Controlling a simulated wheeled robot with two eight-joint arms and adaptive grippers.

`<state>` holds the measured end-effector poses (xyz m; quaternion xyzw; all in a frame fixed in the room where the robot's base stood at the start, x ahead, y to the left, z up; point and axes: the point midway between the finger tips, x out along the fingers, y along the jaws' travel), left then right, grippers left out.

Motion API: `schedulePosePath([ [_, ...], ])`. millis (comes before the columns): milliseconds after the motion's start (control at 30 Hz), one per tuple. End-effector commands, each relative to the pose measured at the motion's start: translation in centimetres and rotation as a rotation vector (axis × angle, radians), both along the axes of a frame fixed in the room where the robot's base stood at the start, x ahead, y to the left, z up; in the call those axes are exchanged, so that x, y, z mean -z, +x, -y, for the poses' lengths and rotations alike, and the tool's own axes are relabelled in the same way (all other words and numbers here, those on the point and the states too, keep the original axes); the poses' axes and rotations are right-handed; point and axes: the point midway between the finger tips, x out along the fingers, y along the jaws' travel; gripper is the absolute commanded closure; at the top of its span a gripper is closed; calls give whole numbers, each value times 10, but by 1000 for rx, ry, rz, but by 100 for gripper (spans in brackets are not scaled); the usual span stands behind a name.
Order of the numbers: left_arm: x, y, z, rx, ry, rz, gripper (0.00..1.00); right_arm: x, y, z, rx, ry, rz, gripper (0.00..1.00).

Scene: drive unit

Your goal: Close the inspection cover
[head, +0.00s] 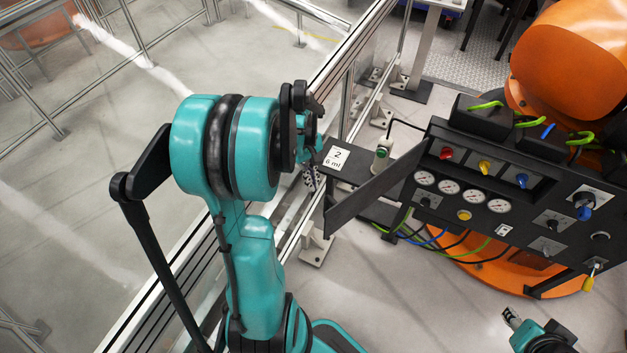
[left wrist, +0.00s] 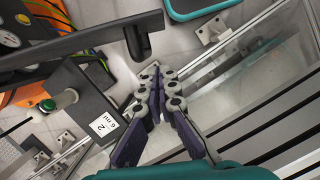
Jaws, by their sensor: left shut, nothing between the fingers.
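The inspection cover (head: 375,187) is a flat dark plate standing swung out from the left side of the dark control panel (head: 480,233). In the left wrist view the cover (left wrist: 75,46) shows nearly edge-on, with a dark knob (left wrist: 140,42) on it. My left gripper (head: 311,181) is left of the cover's free end, apart from it and partly hidden by my arm. Its fingers (left wrist: 161,90) are together and empty in the left wrist view. My right gripper (head: 511,317) shows small at the bottom right, away from the cover; its jaw opening is unclear.
A dark shelf (head: 346,172) with a label and a green-topped button post (head: 382,154) lies behind the cover. A metal rail and clear fence (head: 330,75) run close beside my left arm. An orange robot (head: 575,60) stands behind the panel. Cables hang below it.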

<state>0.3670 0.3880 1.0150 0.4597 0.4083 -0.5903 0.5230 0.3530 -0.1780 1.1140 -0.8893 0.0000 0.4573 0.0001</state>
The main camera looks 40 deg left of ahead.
Motion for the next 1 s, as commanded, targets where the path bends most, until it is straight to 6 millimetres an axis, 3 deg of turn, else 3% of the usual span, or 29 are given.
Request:
schedulePosePath([
  [33,14,0,3,2,0,0,100,6,0,0,0,0,0,61],
  [267,61,-1,15,2,1,1,100,21,0,0,0,0,0,61],
  [533,59,-6,49,4,2,1,100,22,0,0,0,0,0,61],
  [1000,58,-6,55,3,2,2,100,23,0,0,0,0,0,61],
])
